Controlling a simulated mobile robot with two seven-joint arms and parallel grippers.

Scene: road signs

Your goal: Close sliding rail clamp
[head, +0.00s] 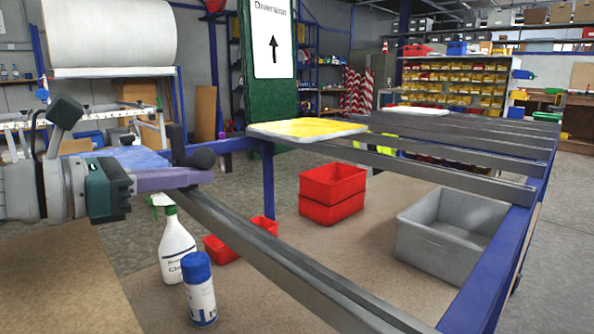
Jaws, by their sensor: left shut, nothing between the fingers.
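My left gripper (205,177) comes in from the left, with purple fingers shut and nothing visible between them. It is at the near left end of a grey metal rail (300,262) that runs toward the lower right. A black rounded handle (197,158) with an upright black part (176,138) sits just above and behind the fingers. It appears to be part of the rail clamp. I cannot tell whether the fingers touch it, and the clamp's jaw is not clearly seen. My right gripper is not in view.
More parallel rails (440,165) span a blue frame (497,265). A yellow-topped sign panel (305,128) lies on them. Below are a spray bottle (177,248), a blue-capped can (199,290), red bins (332,192) and a grey crate (430,245).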

